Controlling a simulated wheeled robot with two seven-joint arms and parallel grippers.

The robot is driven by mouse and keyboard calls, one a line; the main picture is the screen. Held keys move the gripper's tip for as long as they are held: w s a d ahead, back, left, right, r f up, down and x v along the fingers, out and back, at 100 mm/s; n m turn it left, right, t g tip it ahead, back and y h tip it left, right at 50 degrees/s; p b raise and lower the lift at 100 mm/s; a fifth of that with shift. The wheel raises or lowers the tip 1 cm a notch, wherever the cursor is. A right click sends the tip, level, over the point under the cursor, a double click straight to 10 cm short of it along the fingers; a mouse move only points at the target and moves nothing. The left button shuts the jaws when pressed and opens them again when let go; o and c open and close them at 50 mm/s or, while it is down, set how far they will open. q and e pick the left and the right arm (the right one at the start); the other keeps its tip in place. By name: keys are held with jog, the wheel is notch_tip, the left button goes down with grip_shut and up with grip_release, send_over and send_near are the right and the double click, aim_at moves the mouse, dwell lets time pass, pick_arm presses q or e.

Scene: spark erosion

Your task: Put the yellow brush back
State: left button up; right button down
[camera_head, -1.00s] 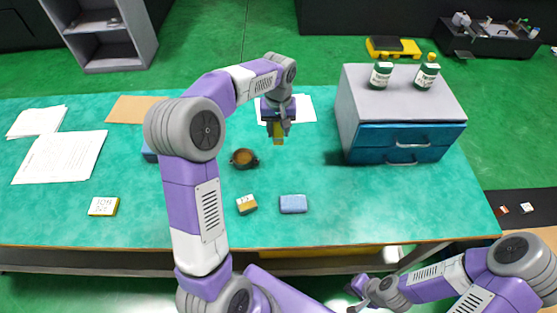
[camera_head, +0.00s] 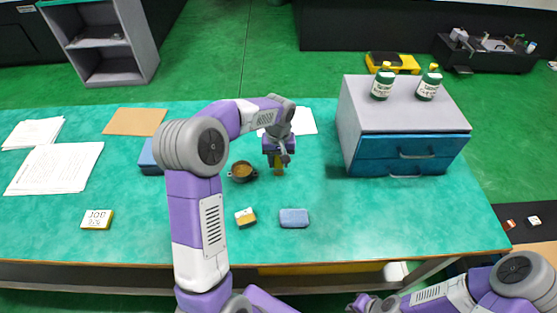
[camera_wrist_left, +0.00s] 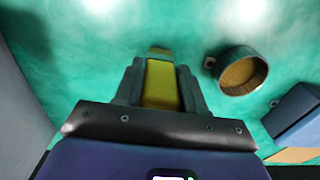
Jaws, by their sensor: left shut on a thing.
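The yellow brush (camera_wrist_left: 160,85) is clamped between the two fingers of my left gripper (camera_wrist_left: 158,80) in the left wrist view. In the head view it shows as a small yellow piece (camera_head: 279,169) under my left gripper (camera_head: 279,157), over the teal table. I cannot tell whether its lower end touches the table. A round dark pot with a brown inside (camera_head: 242,172) stands to the left of the brush; it also shows in the left wrist view (camera_wrist_left: 242,72). My right gripper (camera_head: 358,303) is low at the bottom edge, below the table front, and its fingers are unclear.
A blue drawer cabinet (camera_head: 408,152) with two green bottles (camera_head: 382,82) on top stands right of the brush. A yellow-and-white block (camera_head: 245,217) and a blue sponge (camera_head: 294,218) lie nearer the front. Papers (camera_head: 55,168) lie at left. The table's right front is clear.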

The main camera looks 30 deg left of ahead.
pick_arm(q)
jog(key=o, duration=1.1)
jog(key=shift+f, duration=0.1)
jog(key=shift+o, duration=0.2)
notch_tip(320, 180, up, 12)
jog(key=p, duration=0.4)
jog(key=shift+r, duration=0.2)
